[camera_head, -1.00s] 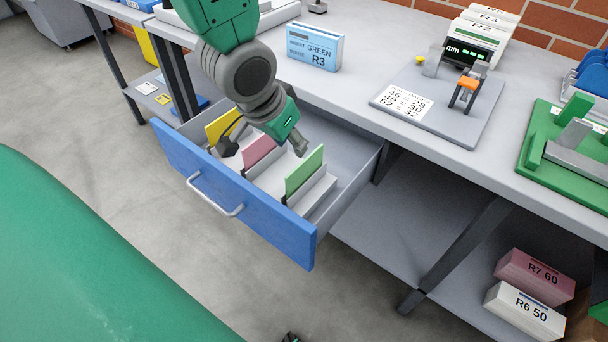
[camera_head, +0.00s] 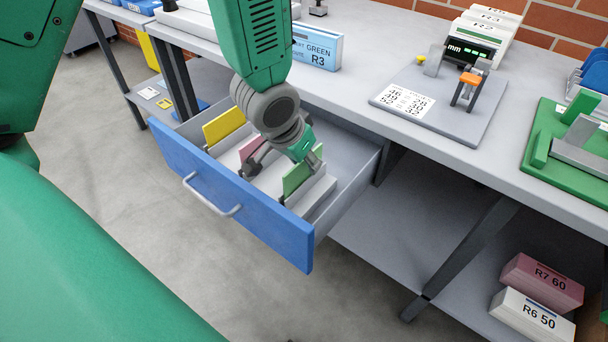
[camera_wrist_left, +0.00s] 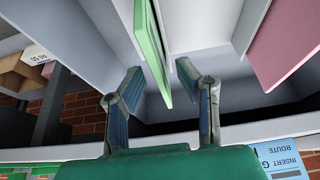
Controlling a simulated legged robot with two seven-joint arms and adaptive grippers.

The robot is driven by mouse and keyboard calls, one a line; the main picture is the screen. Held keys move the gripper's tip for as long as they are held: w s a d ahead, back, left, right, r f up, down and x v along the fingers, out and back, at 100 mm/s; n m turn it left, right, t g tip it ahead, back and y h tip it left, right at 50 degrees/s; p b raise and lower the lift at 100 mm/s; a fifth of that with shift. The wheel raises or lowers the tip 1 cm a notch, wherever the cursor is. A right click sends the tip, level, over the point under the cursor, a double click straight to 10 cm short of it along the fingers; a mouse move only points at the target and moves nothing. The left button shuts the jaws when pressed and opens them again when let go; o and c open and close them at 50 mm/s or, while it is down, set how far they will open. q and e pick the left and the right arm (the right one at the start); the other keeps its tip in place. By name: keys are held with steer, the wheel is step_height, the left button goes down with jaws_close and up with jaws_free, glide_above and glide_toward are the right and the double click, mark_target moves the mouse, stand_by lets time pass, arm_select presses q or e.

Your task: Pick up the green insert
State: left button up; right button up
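The green insert (camera_head: 298,176) stands upright in the right part of the open blue-fronted drawer (camera_head: 228,205). My left gripper (camera_head: 284,168) is down in the drawer at the insert's upper edge, its fingers partly hidden in the head view. In the left wrist view, my left gripper (camera_wrist_left: 160,76) is open, with the green insert (camera_wrist_left: 151,42) reaching between its two fingertips. Gaps show on both sides, so it is not clamped. My right gripper is not in view.
A pink insert (camera_head: 250,148) and a yellow insert (camera_head: 224,126) stand to the left in the same drawer. The bench top (camera_head: 350,85) overhangs behind. A blue card reading "INSERT GREEN ROUTE R3" (camera_head: 318,50) stands on the bench.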

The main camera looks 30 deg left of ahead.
arm_select(q)
steer(key=shift+d+f, duration=0.1)
steer(key=shift+a+f, duration=0.2)
steer(key=shift+a, duration=0.1)
steer(key=shift+d, duration=0.2)
jaws_close()
